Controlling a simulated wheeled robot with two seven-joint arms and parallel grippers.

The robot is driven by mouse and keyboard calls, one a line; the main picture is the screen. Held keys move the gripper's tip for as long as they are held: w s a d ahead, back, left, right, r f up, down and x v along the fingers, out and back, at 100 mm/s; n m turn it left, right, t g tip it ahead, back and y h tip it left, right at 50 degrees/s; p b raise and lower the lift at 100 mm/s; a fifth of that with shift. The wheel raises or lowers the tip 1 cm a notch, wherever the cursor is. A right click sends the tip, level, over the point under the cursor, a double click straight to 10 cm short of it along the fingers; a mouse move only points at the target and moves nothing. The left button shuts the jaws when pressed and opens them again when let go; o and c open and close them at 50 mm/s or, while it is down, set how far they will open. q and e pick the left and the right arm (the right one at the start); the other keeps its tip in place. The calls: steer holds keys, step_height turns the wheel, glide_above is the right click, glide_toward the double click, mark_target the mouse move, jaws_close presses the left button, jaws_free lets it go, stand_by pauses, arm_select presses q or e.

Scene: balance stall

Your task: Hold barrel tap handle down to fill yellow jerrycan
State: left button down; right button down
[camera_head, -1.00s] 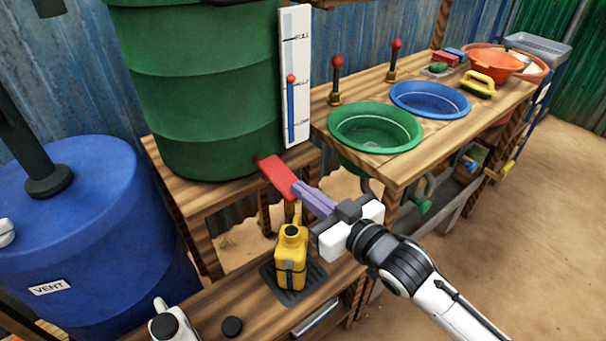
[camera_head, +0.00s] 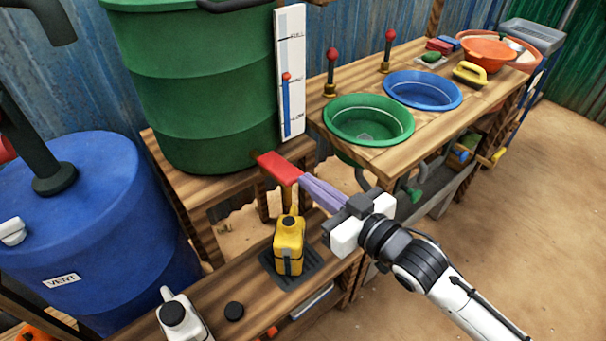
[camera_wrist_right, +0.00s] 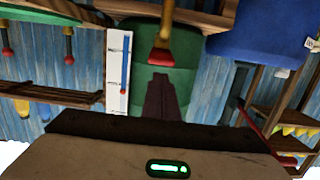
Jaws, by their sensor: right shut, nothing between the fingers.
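The yellow jerrycan (camera_head: 289,250) stands upright on a dark mat (camera_head: 311,268) on the low bench, below the tap. The red tap handle (camera_head: 278,166) sticks out from the foot of the green barrel (camera_head: 215,110). In the wrist view its red end (camera_wrist_right: 160,57) shows just beyond my fingertips. My right gripper (camera_head: 305,183) is shut and empty, its lilac fingers at the near end of the handle. I cannot tell whether they touch. The spout is largely hidden, and I see no clear water stream. My left gripper is out of view.
A blue drum (camera_head: 95,220) stands at the left. Green (camera_head: 328,122) and blue (camera_head: 387,88) basins sit on the table right of the barrel. Sandy floor is clear at the right.

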steer(key=f+v, duration=0.1)
steer(key=v, duration=0.6)
steer(key=shift+r, duration=0.35)
steer(key=s+d+f+m+g+h, duration=0.2)
steer(key=s+f, duration=0.6)
steer(key=f, duration=0.6)
steer(key=s+d+f+m+g+h, duration=0.2)
steer(key=s+d+f+h, duration=0.3)
steer(key=s+f, duration=0.4)
step_height(320, 180, down, 5)
steer(key=shift+s+d+r+m+g, duration=0.1)
steer(key=shift+s+d+m+g, duration=0.2)
steer(key=shift+d+m, duration=0.45)
